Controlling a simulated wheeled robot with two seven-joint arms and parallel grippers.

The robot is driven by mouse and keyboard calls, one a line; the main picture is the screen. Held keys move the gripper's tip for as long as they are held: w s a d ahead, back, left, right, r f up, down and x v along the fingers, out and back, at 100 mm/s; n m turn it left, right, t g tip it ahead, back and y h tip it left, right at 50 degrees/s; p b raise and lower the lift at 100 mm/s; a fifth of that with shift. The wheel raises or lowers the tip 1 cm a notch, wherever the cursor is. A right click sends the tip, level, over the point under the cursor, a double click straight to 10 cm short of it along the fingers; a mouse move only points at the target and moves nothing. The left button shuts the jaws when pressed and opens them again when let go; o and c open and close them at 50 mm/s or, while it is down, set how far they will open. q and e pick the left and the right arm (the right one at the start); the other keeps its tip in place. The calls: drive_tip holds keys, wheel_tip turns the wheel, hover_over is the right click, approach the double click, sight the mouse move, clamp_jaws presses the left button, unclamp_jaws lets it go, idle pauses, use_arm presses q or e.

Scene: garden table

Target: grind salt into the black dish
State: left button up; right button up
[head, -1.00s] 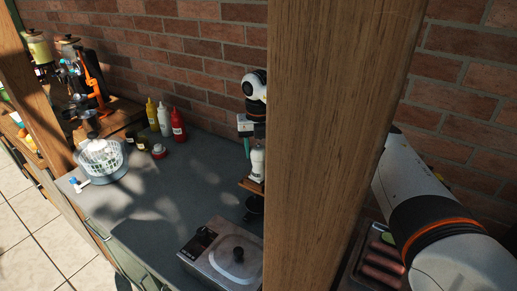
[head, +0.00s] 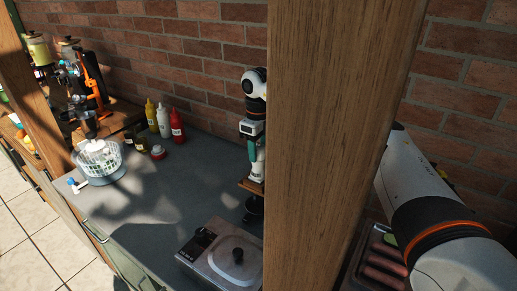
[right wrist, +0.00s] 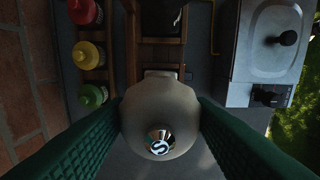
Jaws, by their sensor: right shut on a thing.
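The salt grinder (right wrist: 160,115) is pale and rounded, with a shiny cap marked "S", seen from above in the right wrist view. The green fingers of my right gripper (right wrist: 160,128) press on both its sides, so the gripper is shut on it. In the head view, the right gripper (head: 252,150) is around the upright white grinder (head: 257,172), which stands at a small wooden shelf. A dark round thing (head: 254,205) below the shelf may be the black dish; the wooden post partly hides it. My left gripper is not in view.
The wooden post (head: 325,150) blocks much of the view. A steel hob with a lid (head: 228,258) is in front of the shelf. Three squeeze bottles (head: 163,122) stand by the brick wall, with a salad spinner (head: 100,162) at left. The middle counter (head: 165,205) is clear.

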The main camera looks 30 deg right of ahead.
sight(258, 146)
drive_tip(key=n, duration=0.4)
drive_tip(key=shift+n, duration=0.4)
idle(1.1)
idle(0.5)
drive_tip(key=o, duration=1)
drive_tip(key=shift+c, duration=0.2)
drive_tip(key=shift+r, duration=0.1)
drive_tip(key=shift+r+b, duration=0.35)
wheel_tip(258, 146, up, 11)
drive_tip(key=b, duration=0.2)
drive_tip(key=shift+n, duration=0.3)
